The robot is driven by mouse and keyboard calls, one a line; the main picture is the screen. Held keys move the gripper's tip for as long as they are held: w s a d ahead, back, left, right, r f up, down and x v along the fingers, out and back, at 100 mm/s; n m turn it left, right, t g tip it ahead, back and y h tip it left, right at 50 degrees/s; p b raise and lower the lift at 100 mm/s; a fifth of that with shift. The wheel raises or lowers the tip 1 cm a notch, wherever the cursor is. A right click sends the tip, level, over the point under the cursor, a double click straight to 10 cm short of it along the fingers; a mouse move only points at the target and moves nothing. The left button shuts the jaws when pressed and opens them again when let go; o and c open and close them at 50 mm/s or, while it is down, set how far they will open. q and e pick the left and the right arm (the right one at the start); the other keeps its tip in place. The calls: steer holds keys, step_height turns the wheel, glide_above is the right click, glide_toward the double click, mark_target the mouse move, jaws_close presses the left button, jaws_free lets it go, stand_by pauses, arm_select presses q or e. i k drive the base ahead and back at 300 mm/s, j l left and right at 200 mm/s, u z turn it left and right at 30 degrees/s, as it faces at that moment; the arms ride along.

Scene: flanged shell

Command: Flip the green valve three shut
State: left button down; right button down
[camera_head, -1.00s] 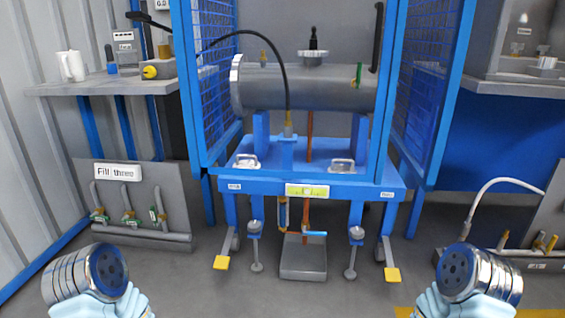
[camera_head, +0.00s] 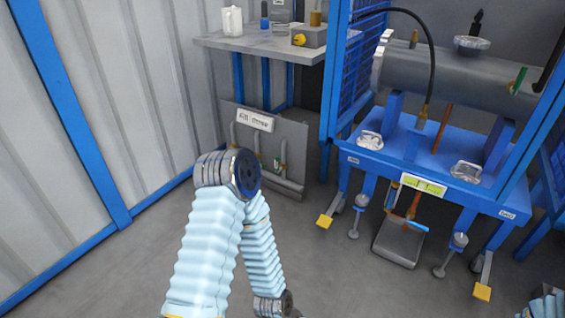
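The grey panel (camera_head: 298,133) with the "Fill three" sign (camera_head: 256,120) stands at the left of centre, low against the wall. Upright pipes rise from a horizontal pipe along its foot. One small green valve handle (camera_head: 277,163) shows beside my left arm; its exact position is too small to tell. My raised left arm, with pale blue sleeves and metal joints, hides the panel's lower left part and any valves there. Neither gripper shows. The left forearm runs down to a joint at the bottom edge, and only a bit of my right arm shows at the bottom right.
A blue frame (camera_head: 447,187) with a grey cylinder (camera_head: 455,82) stands on the right, its yellow-tipped feet reaching out. A shelf (camera_head: 270,45) with a white jug (camera_head: 232,21) is above the panel. Grey floor is open before the panel.

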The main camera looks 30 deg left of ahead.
mark_target(278, 168)
steer(key=i+j, duration=0.2)
steer(key=j, duration=0.2)
steer(key=i+j, duration=0.2)
steer(key=j, duration=0.2)
steer(key=i+j, duration=0.2)
steer(key=j, duration=0.15)
steer(key=i+j+z, duration=0.1)
steer(key=j, duration=0.3)
steer(key=i+j, duration=0.5)
steer(key=j, duration=0.3)
steer(key=i+j, duration=0.15)
steer(key=i, duration=0.15)
steer(key=i+j, duration=0.1)
steer(key=i, duration=0.2)
